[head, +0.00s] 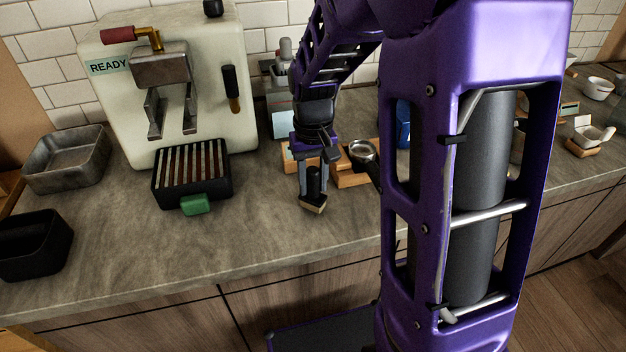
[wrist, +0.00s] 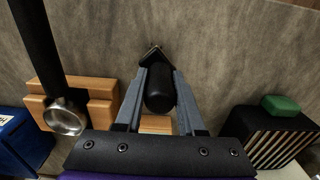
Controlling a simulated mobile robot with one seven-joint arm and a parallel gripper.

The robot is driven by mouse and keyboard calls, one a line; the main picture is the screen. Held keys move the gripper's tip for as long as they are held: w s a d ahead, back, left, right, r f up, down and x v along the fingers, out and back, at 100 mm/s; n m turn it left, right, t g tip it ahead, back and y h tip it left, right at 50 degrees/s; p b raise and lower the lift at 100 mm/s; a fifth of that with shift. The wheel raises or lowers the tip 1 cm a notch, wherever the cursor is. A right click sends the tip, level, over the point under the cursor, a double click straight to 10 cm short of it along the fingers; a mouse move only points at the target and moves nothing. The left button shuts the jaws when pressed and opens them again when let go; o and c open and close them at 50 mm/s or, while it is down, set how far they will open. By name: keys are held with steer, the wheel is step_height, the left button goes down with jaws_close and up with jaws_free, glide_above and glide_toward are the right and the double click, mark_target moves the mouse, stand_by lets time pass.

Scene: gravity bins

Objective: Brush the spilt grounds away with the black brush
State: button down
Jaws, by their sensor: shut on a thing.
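My gripper (head: 312,185) is shut on the black brush (head: 313,203), holding it upright with the pale bristle end down, at or close above the countertop. In the wrist view, the brush's rounded black handle (wrist: 160,95) sits between the two grey fingers of my gripper (wrist: 159,88). The bristle end is largely hidden behind the handle there. I cannot make out any spilt grounds in either view. I cannot tell whether the bristles touch the counter.
A portafilter (head: 363,152) rests on a wooden stand (head: 355,178) just right of my gripper. A slatted black drip box (head: 192,172) with a green front tab stands left, before the espresso machine (head: 230,60). A black bin (head: 35,245) stands far left. The counter's front middle is clear.

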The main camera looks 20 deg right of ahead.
steer(key=shift+f+b, duration=0.35)
steer(key=shift+f, duration=0.1)
stand_by(0.6)
steer(key=shift+s+d+r, duration=0.1)
steer(key=shift+s+d, duration=0.75)
steer(key=shift+w+a, duration=0.1)
steer(key=shift+w+a, duration=0.75)
steer(key=shift+w, duration=0.05)
